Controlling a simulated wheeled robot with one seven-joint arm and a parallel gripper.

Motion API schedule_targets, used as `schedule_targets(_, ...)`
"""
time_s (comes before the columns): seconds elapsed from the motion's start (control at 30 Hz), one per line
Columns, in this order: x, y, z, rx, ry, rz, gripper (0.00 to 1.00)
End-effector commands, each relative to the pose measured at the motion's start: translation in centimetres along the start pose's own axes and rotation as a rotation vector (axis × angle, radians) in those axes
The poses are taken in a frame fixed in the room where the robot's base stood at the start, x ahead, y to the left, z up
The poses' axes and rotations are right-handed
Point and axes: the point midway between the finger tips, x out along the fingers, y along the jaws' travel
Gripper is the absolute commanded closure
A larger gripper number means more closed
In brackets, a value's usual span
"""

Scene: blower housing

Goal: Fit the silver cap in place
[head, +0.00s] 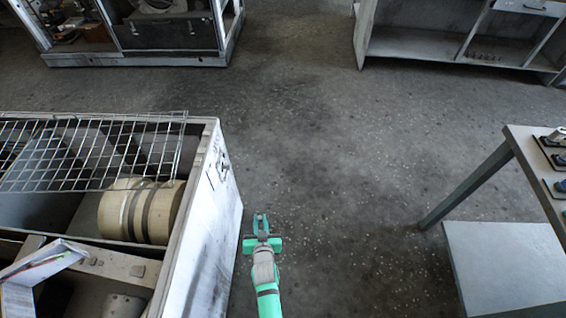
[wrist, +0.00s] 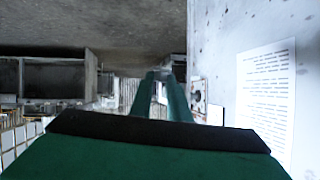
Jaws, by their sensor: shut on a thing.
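My gripper (head: 261,219) is beside the right outer wall of the blower housing (head: 212,195), a little apart from it in the head view. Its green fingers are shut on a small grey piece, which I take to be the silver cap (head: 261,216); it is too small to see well. In the wrist view the fingers (wrist: 166,82) point forward, and the cap is hardly visible between the tips. On the housing wall is a small round fitting (head: 223,166), farther forward than my gripper. A plate with a dark round spot shows in the wrist view (wrist: 198,92).
A printed sheet (wrist: 266,95) is on the pale wall at right in the wrist view. A wire grille (head: 90,150) and cream drum (head: 140,210) are in the housing. A table (head: 520,150) with small parts stands right. Open floor (head: 340,150) lies between.

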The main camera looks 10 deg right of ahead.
Motion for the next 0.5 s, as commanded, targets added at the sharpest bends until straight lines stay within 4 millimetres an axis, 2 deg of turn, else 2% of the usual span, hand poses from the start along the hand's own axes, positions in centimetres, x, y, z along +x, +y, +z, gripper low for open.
schedule_targets(0.37, 2.6, 2.4, -6.0, 0.309, -0.149, 0.115, 1.0)
schedule_targets(0.5, 3.4, 3.8, -9.6, 0.548, -0.232, 0.167, 1.0)
